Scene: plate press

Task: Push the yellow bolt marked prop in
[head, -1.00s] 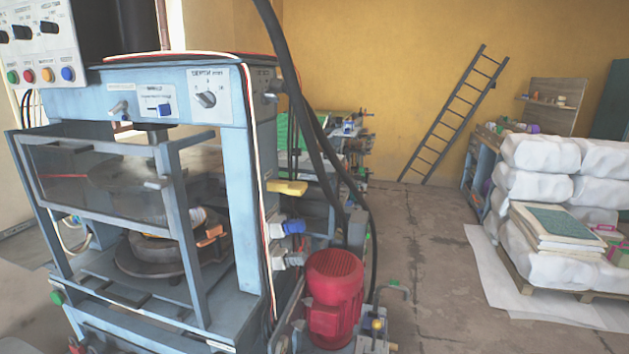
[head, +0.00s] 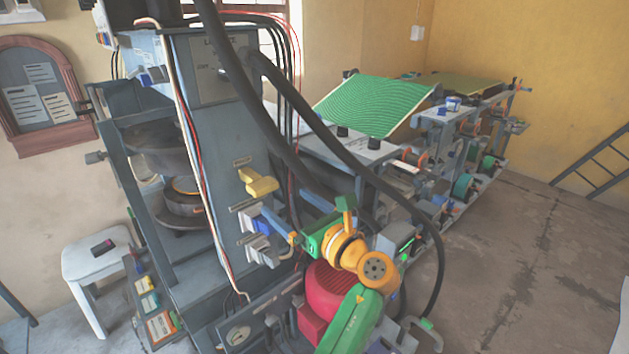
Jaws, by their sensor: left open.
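The yellow bolt (head: 258,182) sticks out from the blue-grey side panel of the press (head: 215,110), beneath a small label too small to read here. My left gripper (head: 294,239) is on a green and orange arm that rises from the bottom of the view. It is open and empty, below and to the right of the bolt and apart from it. The gripper's small fingers point left toward the panel, and their gap is hard to make out. My right gripper is not in view.
Blue and white plugs (head: 262,225) project from the panel just below the bolt. Thick black hoses (head: 330,140) loop down in front of the panel, close to my arm. A red motor (head: 328,285) stands below my wrist.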

